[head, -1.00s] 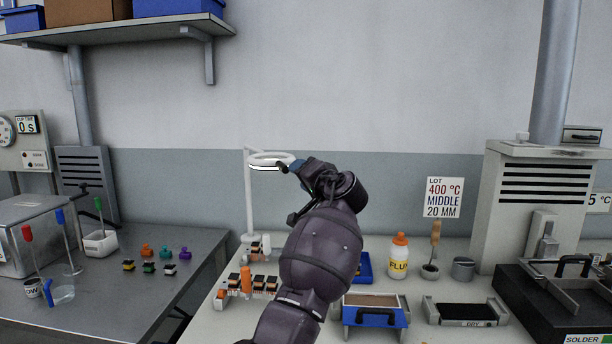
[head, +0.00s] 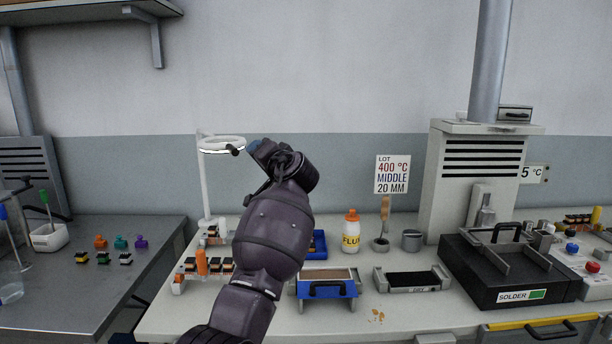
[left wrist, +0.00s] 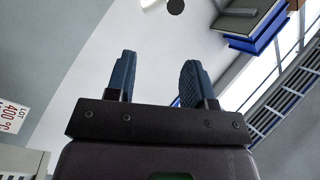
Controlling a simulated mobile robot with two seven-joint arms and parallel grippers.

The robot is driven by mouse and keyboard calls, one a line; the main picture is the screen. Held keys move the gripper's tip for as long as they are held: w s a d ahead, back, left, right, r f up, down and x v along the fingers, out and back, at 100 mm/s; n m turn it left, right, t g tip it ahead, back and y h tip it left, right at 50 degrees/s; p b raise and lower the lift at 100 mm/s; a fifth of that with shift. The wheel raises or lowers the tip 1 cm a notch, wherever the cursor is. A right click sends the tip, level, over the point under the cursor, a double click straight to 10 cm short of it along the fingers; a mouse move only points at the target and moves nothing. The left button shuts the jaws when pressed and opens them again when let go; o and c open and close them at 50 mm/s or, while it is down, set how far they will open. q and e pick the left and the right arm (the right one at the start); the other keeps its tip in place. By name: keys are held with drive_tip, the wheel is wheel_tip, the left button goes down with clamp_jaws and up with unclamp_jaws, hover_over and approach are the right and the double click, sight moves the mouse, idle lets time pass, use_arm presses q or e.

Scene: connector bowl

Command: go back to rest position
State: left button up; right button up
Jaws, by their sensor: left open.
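One dark arm of mine rises from the bottom of the head view in front of the bench, with its gripper (head: 250,147) beside the white ring lamp (head: 222,145). In the left wrist view my left gripper (left wrist: 160,82) shows two blue fingers standing apart with nothing between them. It points up towards the wall and shelf. My right gripper is in neither view.
The light bench (head: 390,322) carries an orange-capped flux bottle (head: 351,235), a blue-fronted box (head: 327,289), a grey tray (head: 412,281) and a black solder unit (head: 515,270). A darker table (head: 60,300) with small coloured connectors stands at left.

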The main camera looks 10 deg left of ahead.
use_arm(q)
drive_tip(key=d+r+t+h, duration=0.3)
drive_tip(key=r+h, duration=0.1)
drive_tip(key=s+a+f+h, duration=0.1)
drive_tip(key=s+f+h, duration=0.2)
drive_tip(key=s+f, duration=0.5)
drive_tip(key=s+a+f+t+h, duration=0.1)
drive_tip(key=s+f+h, duration=0.3)
drive_tip(key=f, duration=0.8)
drive_tip(key=s+a+f+h, duration=0.1)
drive_tip(key=s+f+h, duration=0.1)
drive_tip(key=s+f, duration=0.7)
drive_tip(key=s+a+f+g, duration=0.3)
drive_tip(key=s+f, duration=0.9)
drive_tip(key=s, duration=0.3)
drive_tip(key=s+a+f+n+g+y, duration=0.1)
drive_tip(key=s+a+f+g, duration=0.2)
drive_tip(key=s+f, duration=1)
drive_tip(key=s, duration=0.2)
drive_tip(key=shift+s+a+f+g, duration=0.2)
drive_tip(key=shift+s+f+g, duration=0.1)
drive_tip(key=shift+g, duration=0.1)
